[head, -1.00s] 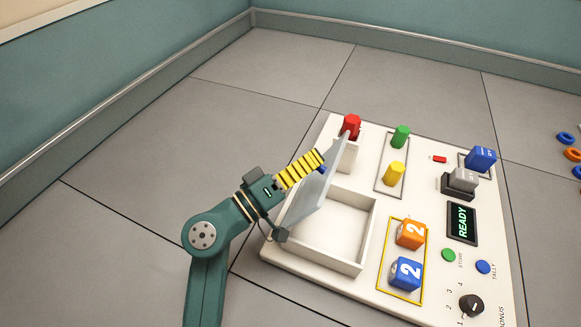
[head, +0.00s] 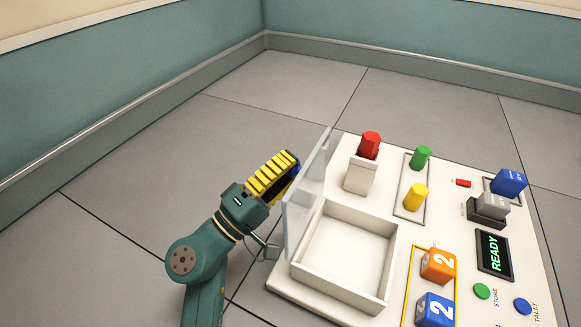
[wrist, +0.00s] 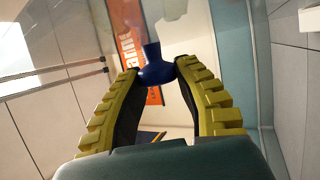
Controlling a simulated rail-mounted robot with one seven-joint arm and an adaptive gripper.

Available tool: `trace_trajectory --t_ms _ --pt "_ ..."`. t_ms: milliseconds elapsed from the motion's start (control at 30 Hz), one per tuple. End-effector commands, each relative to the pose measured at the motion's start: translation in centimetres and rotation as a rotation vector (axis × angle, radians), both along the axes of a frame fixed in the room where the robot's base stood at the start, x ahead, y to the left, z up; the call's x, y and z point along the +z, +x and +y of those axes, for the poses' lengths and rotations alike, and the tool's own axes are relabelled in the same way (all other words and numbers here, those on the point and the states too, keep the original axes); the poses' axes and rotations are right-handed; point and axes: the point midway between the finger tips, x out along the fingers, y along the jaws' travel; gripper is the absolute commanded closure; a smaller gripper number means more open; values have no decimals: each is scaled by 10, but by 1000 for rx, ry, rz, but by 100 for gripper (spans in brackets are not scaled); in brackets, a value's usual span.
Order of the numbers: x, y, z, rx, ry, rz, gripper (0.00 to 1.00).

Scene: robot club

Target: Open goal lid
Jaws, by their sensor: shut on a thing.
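The goal lid (head: 309,190) is a clear grey panel standing steeply, near upright, along the left side of the goal box (head: 345,252) in the head view. The box is white, open-topped and looks empty. A blue knob (wrist: 158,68) on the lid sits between my two yellow ribbed fingertips in the wrist view; in the head view only a bit of blue (head: 297,169) shows. My gripper (head: 290,165) is shut on this knob, on the lid's left face. The hinge is hard to make out.
The white board carries a red peg (head: 370,145) on a white block, green (head: 421,157) and yellow (head: 415,197) pegs, orange (head: 438,265) and blue (head: 435,310) number cubes, and a READY display (head: 494,254). Bare floor lies left of the board.

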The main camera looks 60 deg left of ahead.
Motion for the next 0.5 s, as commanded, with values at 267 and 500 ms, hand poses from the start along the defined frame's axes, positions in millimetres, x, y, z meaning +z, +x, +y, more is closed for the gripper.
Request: trace_trajectory --t_ms 267,500 --pt "0 0 0 1 -1 1 60" --pt "0 0 0 0 1 1 41"
